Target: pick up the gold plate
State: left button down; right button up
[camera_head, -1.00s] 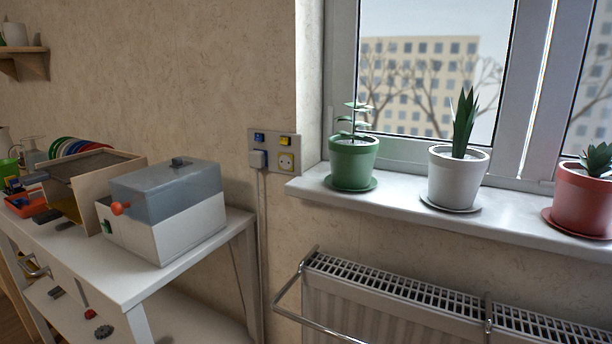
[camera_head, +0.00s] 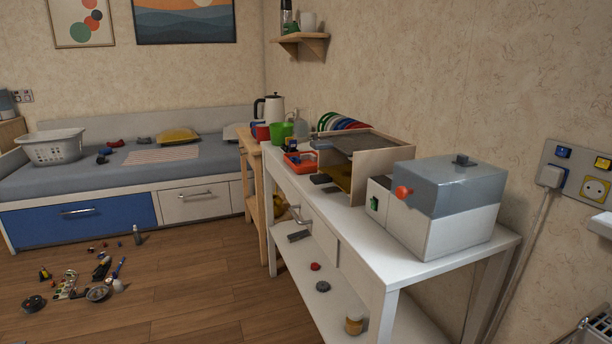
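A flat gold-coloured surface (camera_head: 339,176) shows low inside the open-fronted wooden box (camera_head: 384,163) on the white table. The box's walls and dark top hide much of it, and I cannot tell whether it is the gold plate. Several coloured plates (camera_head: 342,121) stand on edge in a row behind the box, with red, blue and green rims showing; no gold one is clear among them. Neither of my grippers is in view.
The white table (camera_head: 318,206) has a drawer and a lower shelf. A grey-and-white machine (camera_head: 445,207) stands at its near end, beside the wall sockets (camera_head: 577,175). Small objects litter the floor (camera_head: 185,285) at left. A blue-grey bed (camera_head: 120,172) stands at the back.

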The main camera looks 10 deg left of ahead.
aim_at(339, 175)
jog(key=i+z, duration=0.2)
jog(key=i, duration=0.25)
jog(key=i+j+z, duration=0.2)
jog(key=i, duration=0.3)
jog(key=i+j+z, duration=0.2)
jog(key=i, duration=0.25)
